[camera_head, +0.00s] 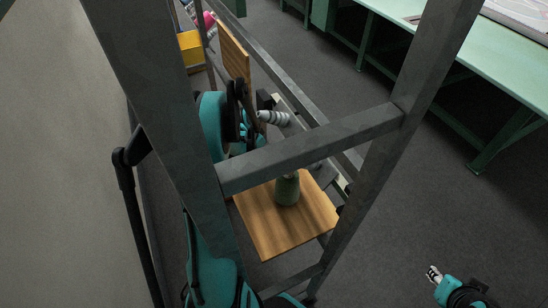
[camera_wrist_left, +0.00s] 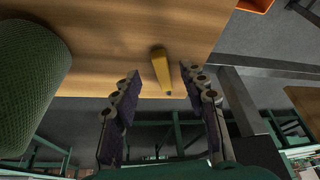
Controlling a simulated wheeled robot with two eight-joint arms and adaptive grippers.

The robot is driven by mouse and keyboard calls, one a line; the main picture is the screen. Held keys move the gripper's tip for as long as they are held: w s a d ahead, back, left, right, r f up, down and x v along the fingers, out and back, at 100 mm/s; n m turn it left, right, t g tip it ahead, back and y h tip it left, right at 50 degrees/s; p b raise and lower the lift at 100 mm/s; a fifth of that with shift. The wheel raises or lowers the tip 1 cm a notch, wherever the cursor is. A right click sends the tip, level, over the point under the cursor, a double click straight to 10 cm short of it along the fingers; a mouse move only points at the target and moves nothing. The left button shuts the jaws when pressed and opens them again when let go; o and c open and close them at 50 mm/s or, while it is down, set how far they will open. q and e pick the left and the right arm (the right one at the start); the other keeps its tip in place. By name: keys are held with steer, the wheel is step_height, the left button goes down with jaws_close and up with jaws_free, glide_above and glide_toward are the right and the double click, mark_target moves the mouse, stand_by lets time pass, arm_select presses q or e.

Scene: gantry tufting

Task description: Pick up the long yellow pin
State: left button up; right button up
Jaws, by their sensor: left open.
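The long yellow pin (camera_wrist_left: 161,70) shows in the left wrist view against a wooden board (camera_wrist_left: 110,45), close to the board's edge. I cannot tell whether it stands or lies. My left gripper (camera_wrist_left: 160,88) is open, with one finger on each side of the pin in the picture; I see no contact. In the head view the left gripper (camera_head: 275,117) is above and beyond the grey crossbar. I cannot make out the pin there. My right gripper (camera_head: 434,275) is at the lower right, far from the board, its fingers too small to judge.
A green textured cone (camera_wrist_left: 28,75) stands left of the pin; the head view also shows it (camera_head: 287,190) on the board (camera_head: 268,236). Grey gantry posts and a crossbar (camera_head: 310,148) cross the head view. A yellow bin (camera_head: 191,47) is at the upper left.

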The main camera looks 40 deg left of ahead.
mark_target(276, 155)
arm_select(q)
steer(key=b+x, duration=0.1)
steer(key=x, duration=0.1)
steer(key=w+b+x, duration=0.1)
steer(key=x, duration=0.2)
jaws_close()
